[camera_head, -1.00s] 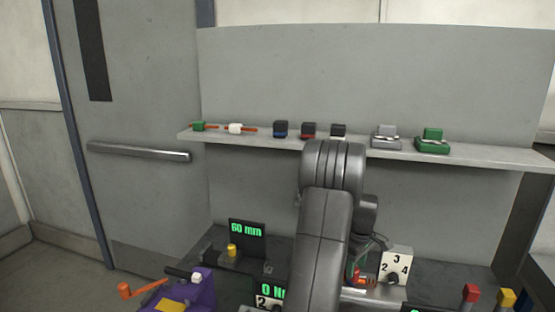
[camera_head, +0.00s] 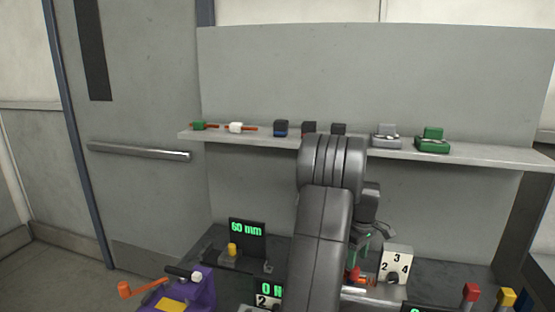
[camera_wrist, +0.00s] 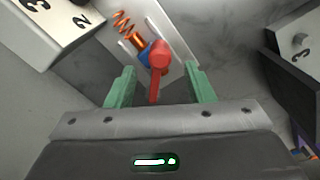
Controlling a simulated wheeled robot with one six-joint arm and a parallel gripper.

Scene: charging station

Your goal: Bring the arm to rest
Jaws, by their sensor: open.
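My gripper (camera_wrist: 161,88) shows in the wrist view with its two green fingers spread apart. A red-headed piece (camera_wrist: 158,60) with a blue part and an orange coil lies on a pale plate between and beyond the fingers. I cannot tell whether the fingers touch it. In the head view my arm (camera_head: 325,220) reaches down over the bench, and my gripper is mostly hidden behind it. The red and orange piece (camera_head: 356,276) shows in part beside the arm.
A white block with numbers (camera_head: 397,262) stands right of my arm. A "60 mm" display (camera_head: 247,238) and a purple device with an orange crank (camera_head: 190,292) are on the left. A shelf (camera_head: 480,155) with several small items runs behind.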

